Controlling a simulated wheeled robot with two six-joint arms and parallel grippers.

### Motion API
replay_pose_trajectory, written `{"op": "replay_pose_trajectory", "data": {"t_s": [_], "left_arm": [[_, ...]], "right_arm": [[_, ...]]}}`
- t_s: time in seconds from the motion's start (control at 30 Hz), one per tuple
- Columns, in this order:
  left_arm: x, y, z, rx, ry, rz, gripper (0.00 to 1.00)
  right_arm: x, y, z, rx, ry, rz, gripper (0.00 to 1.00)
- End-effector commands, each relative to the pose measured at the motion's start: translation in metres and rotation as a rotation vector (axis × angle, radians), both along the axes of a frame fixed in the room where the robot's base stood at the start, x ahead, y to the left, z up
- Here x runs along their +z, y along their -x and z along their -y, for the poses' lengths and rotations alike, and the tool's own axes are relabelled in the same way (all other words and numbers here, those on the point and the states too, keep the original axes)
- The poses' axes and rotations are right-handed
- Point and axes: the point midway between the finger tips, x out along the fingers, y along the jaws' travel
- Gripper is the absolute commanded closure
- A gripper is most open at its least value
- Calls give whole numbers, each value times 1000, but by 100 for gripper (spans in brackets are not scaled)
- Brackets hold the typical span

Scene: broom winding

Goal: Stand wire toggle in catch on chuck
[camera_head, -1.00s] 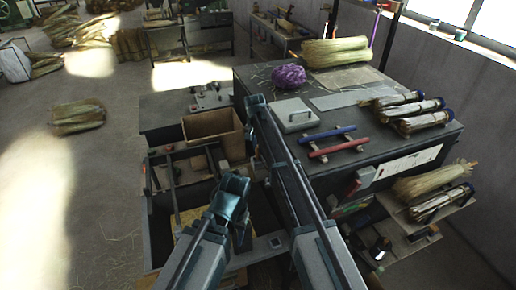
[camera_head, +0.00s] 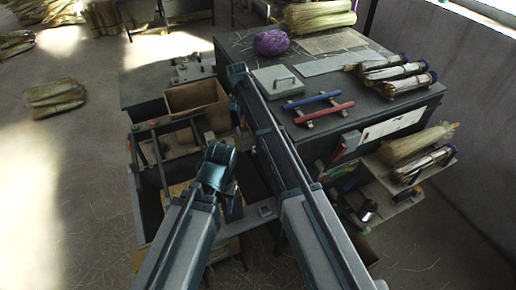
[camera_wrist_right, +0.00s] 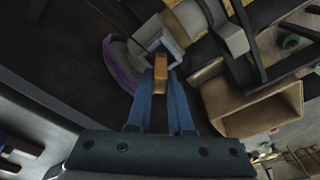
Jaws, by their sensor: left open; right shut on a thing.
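In the right wrist view my right gripper (camera_wrist_right: 160,88) is shut, its blue fingers around a small orange-brown piece (camera_wrist_right: 161,67). That piece reaches up to the opening of a grey square-edged part (camera_wrist_right: 157,46); I cannot tell whether they touch. A purple curved band (camera_wrist_right: 120,66) lies just left of it. I cannot make out for sure which parts are the wire toggle, the catch and the chuck. In the head view my left gripper (camera_head: 231,207) is open and empty, low over the open bay of the bench. My right gripper's tips are hidden there behind my arm.
A cardboard box (camera_head: 197,97) stands left of my right arm. It also shows in the right wrist view (camera_wrist_right: 250,110). On the dark bench top lie a purple twine ball (camera_head: 271,42), a grey lidded box (camera_head: 277,82), red and blue handles (camera_head: 318,108) and several brooms (camera_head: 400,75).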

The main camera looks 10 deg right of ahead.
Motion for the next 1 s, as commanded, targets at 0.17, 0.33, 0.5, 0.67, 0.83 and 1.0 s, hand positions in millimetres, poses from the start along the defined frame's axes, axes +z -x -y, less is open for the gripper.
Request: {"op": "replay_pose_trajectory", "data": {"t_s": [0.17,0.33,0.5,0.67,0.83,1.0], "left_arm": [[-8,0,0,0,0,0,50],[-15,0,0,0,0,0,50],[-19,0,0,0,0,0,50],[-18,0,0,0,0,0,50],[-18,0,0,0,0,0,50],[-18,0,0,0,0,0,50]], "right_arm": [[-8,0,0,0,0,0,100],[-15,0,0,0,0,0,100],[-19,0,0,0,0,0,100],[-18,0,0,0,0,0,100],[-18,0,0,0,0,0,63],[-18,0,0,0,0,0,46]]}}
